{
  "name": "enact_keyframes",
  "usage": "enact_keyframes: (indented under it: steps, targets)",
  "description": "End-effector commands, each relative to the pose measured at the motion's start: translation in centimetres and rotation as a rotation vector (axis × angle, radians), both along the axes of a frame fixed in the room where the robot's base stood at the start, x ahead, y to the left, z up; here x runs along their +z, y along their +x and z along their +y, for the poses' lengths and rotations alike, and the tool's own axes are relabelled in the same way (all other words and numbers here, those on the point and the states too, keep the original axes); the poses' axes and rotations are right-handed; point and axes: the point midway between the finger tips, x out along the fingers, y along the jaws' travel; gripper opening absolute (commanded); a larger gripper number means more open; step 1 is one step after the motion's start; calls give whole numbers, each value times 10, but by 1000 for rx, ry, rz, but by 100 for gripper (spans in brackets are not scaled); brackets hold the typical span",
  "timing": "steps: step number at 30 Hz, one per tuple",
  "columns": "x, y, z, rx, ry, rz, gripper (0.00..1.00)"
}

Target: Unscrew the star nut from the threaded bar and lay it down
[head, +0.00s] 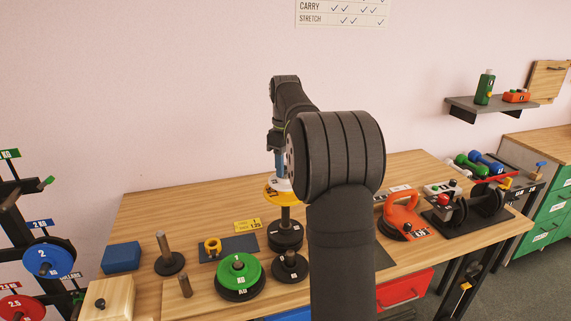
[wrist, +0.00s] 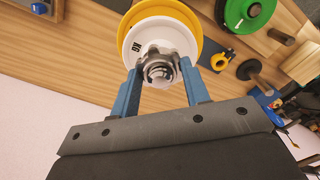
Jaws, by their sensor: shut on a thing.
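The star nut (wrist: 158,68) is a silvery lobed nut on top of a white plate (wrist: 150,36). A yellow plate (wrist: 188,20) lies under the white one; in the head view the yellow plate (head: 272,197) sits high on a dark post (head: 285,216). My gripper (wrist: 160,72) points down, its blue fingers on either side of the nut and shut on it. The bar's end seems to show in the nut's middle, but its thread is too small to make out. In the head view my gripper (head: 280,163) is partly behind my arm, and the nut is hard to make out.
Black plates (head: 286,235) sit low on the post. A green plate (head: 240,272), a yellow collar (head: 212,246) on a dark mat (head: 238,247), short posts and a blue block (head: 121,257) stand nearby. An orange-handled tool (head: 402,215) is at right. Bare wood (head: 165,208) lies at back left.

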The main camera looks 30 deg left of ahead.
Motion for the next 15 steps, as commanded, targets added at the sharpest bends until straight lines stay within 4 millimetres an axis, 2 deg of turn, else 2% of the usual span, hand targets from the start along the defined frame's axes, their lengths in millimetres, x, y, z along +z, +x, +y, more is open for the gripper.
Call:
enact_keyframes:
  steps: [15]
  targets:
    - [0, -1, 1, 598, 1, 3, 19]
